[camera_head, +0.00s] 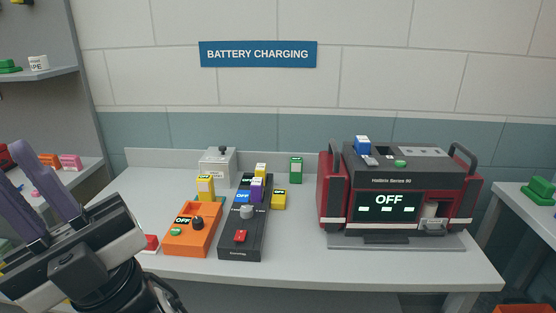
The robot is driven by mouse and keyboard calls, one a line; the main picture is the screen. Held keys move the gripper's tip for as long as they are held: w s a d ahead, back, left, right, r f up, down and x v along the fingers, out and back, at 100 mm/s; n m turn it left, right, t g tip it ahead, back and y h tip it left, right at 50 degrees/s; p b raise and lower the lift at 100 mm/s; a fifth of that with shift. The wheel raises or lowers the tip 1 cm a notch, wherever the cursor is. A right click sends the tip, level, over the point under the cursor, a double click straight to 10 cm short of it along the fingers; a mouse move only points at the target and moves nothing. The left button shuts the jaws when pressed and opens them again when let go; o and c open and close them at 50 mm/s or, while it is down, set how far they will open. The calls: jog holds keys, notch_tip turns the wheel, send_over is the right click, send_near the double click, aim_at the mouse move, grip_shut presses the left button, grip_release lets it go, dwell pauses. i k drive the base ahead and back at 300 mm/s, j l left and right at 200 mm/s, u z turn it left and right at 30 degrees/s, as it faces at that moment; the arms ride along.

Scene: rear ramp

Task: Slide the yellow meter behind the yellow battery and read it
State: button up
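A short yellow block with a dark face (279,199) sits on the bench just right of the black charger; it may be the yellow meter, but its face is too small to read. An upright yellow battery-like block (205,188) stands at the back of the orange device (190,238). A smaller yellow-and-white block (261,170) stands at the back of the black charger (243,236). I cannot tell which is the task's battery. My gripper (8,172), with purple fingers, is at the far left, away from these things.
A red and black machine (388,207) showing OFF fills the bench's right side. A grey box (218,164) and a green block (296,170) stand at the back. A red block (151,243) is left of the orange device. Bare bench (295,240) lies between charger and machine.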

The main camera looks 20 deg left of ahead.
aim_at(278, 200)
jog(key=j+z, duration=0.2)
jog(key=z, duration=0.15)
jog(key=j+z, duration=0.2)
jog(key=z, duration=0.15)
jog(key=j+z, duration=0.15)
jog(key=j, duration=0.2)
jog(key=k+j+z, duration=0.1)
jog(key=j, duration=0.2)
jog(key=k+j+z, duration=0.15)
jog(key=j, duration=0.15)
jog(key=k+j, duration=0.1)
jog(key=j, duration=0.25)
jog(key=k+j, duration=0.15)
jog(key=j, duration=0.2)
jog(key=k+j, duration=0.1)
jog(key=j, duration=0.25)
jog(key=k+j+z, duration=0.1)
jog(key=j, duration=0.25)
jog(key=k+j, duration=0.15)
jog(key=j, duration=0.2)
